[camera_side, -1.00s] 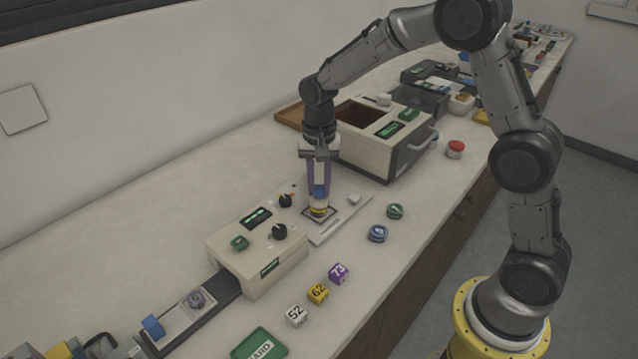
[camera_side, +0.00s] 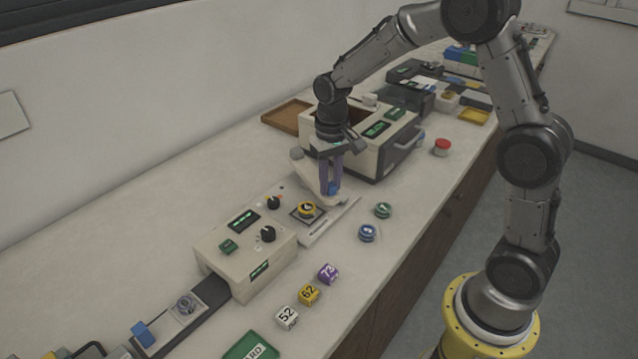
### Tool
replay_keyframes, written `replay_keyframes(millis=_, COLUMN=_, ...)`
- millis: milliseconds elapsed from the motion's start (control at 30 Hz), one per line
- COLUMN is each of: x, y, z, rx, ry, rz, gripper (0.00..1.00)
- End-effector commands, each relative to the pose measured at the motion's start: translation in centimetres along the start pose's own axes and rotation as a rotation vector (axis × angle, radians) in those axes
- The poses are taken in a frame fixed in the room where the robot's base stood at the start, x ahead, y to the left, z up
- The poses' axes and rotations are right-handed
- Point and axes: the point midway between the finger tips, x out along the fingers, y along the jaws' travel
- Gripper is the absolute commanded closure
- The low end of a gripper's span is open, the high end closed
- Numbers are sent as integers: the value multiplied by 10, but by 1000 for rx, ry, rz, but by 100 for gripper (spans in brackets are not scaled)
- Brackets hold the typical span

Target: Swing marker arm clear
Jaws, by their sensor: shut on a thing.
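My gripper (camera_side: 332,190) is shut at the blue part (camera_side: 334,187) on the end of a cream arm, which I take to be the marker arm (camera_side: 306,171). This cream arm slants from upper left down to my fingers, and its far end is partly hidden by my gripper. A yellow round piece (camera_side: 306,209) with a dark centre sits on the small dark square of the flat plate (camera_side: 318,230). My gripper and the cream arm are to the right of and behind the yellow piece, apart from it.
A cream box with dark knobs (camera_side: 245,243) stands left of the plate. A larger cream machine (camera_side: 368,150) stands close behind my gripper. Blue (camera_side: 368,233) and green (camera_side: 383,210) round pieces lie to the right. Numbered cubes (camera_side: 308,294) lie in front. A red button (camera_side: 442,147) is farther right.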

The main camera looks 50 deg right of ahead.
Motion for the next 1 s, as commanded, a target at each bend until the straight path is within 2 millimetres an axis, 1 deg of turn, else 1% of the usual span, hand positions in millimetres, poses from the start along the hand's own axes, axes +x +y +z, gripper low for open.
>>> replay_keyframes(millis=100, x=-2, y=12, z=-1, rx=-94, ry=4, rz=-1, gripper=100)
replay_keyframes(millis=400, x=-2, y=33, z=-6, rx=-293, ry=3, rz=0, gripper=100)
replay_keyframes(millis=633, x=-2, y=40, z=-9, rx=-375, ry=5, rz=0, gripper=100)
replay_keyframes(millis=1000, x=-2, y=44, z=-10, rx=-405, ry=5, rz=2, gripper=100)
